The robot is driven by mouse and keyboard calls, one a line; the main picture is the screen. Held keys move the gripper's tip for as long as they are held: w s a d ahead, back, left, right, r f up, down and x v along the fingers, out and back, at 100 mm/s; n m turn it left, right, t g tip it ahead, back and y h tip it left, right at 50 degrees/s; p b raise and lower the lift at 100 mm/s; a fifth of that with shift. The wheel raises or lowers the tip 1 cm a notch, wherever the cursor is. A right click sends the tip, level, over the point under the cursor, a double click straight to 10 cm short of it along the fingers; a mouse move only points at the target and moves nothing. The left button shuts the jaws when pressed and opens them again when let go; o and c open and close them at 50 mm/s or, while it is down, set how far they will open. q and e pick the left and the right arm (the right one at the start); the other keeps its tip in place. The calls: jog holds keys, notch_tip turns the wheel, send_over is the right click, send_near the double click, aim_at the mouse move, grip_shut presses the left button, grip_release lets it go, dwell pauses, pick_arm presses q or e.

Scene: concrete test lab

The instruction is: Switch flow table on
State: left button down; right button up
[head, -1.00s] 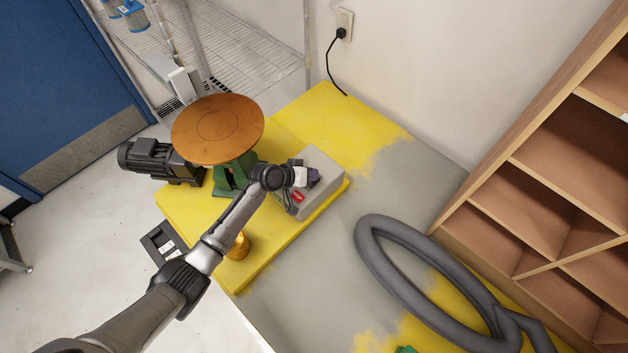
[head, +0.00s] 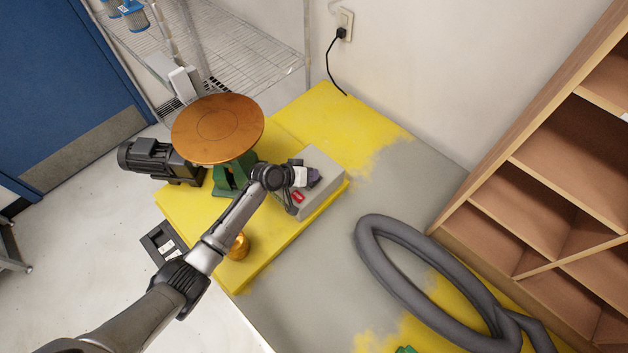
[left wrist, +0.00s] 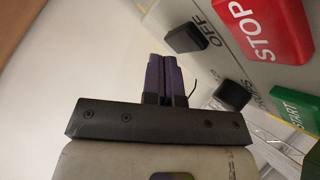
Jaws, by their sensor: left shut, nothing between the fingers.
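The flow table has a round brown top (head: 218,129) on a green stand (head: 230,178), on a yellow base plate (head: 200,240). Its grey control box (head: 330,167) sits at the base's right end, with a red button (head: 298,197) showing. In the left wrist view I see a red STOP button (left wrist: 265,35), a green START button (left wrist: 295,105), a black switch (left wrist: 187,38) beside the word OFF and another black knob (left wrist: 233,95). My left gripper (head: 315,177) is at the box; its purple fingers (left wrist: 164,78) are shut and empty. I cannot tell whether they touch it. My right gripper is out of view.
A black motor (head: 160,160) is left of the table and a brass piece (head: 239,247) stands on the base. A grey hose (head: 375,265) lies on the floor by a wooden shelf (head: 480,220). A wire rack (head: 240,60) stands behind.

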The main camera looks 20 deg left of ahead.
pick_arm(q)
jog(key=shift+f+b, duration=0.3)
jog(key=shift+f, duration=0.05)
jog(key=shift+w+f, duration=0.1)
jog(key=shift+f, duration=0.05)
dwell(0.3)
dwell(0.5)
jog(key=shift+s+r+p, duration=0.25)
jog(key=shift+r+p, duration=0.2)
jog(key=shift+p, duration=0.05)
jog(key=shift+r+p, duration=0.4)
jog(key=shift+r, duration=0.1)
jog(key=r+p, duration=0.4)
jog(key=shift+s+a, duration=0.2)
jog(key=shift+s, duration=0.1)
